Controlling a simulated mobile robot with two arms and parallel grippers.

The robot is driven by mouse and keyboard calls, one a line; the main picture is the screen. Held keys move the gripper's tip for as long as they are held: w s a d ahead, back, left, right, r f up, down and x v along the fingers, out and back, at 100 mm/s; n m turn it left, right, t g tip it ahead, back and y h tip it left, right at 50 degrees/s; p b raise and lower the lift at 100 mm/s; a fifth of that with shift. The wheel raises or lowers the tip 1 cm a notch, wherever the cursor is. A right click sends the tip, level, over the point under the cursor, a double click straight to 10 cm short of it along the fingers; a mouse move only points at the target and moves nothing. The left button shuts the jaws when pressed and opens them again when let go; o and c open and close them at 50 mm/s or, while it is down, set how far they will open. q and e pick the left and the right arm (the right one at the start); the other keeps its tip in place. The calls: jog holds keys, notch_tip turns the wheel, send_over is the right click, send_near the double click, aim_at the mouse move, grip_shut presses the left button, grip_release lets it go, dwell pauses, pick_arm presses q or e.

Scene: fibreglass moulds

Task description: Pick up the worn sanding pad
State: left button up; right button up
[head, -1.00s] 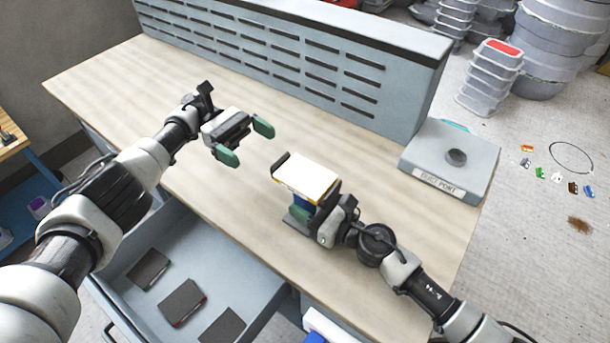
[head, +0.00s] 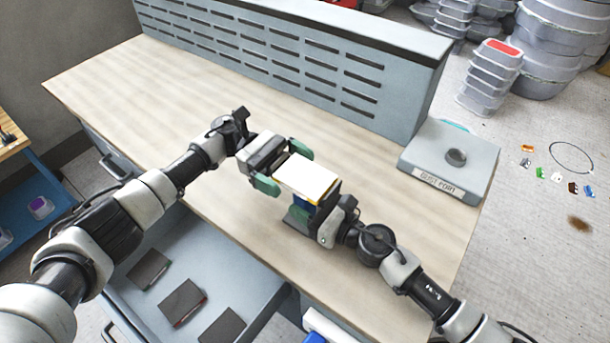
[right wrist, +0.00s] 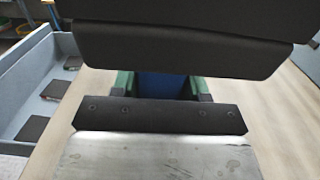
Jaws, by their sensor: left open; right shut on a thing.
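A flat pad with a pale, whitish face and a yellowish edge (head: 307,176) sits on top of a blue block (head: 302,201); I take it as the worn sanding pad. My right gripper (head: 305,212) is shut on the blue block and holds it above the bench. In the right wrist view the blue block (right wrist: 162,86) shows between green fingers, below a large dark shape. My left gripper (head: 283,168) is open, its green fingertips on either side of the pad's left end. Whether they touch the pad I cannot tell.
An open drawer (head: 160,235) at the bench front holds three dark pads (head: 182,302). A slotted grey unit (head: 300,62) runs along the bench back. A grey labelled box (head: 470,165) stands at the right. The left part of the bench (head: 130,90) is clear.

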aim_at(294, 169)
pick_arm(q)
jog(key=shift+x, duration=0.85)
jog(key=shift+c, duration=0.5)
jog(key=c, duration=0.8)
jog(key=shift+o, duration=0.2)
notch_tip(294, 169, up, 10)
jog(key=shift+r, duration=0.1)
pick_arm(e)
jog(key=o, duration=1.1)
jog(key=shift+o, duration=0.2)
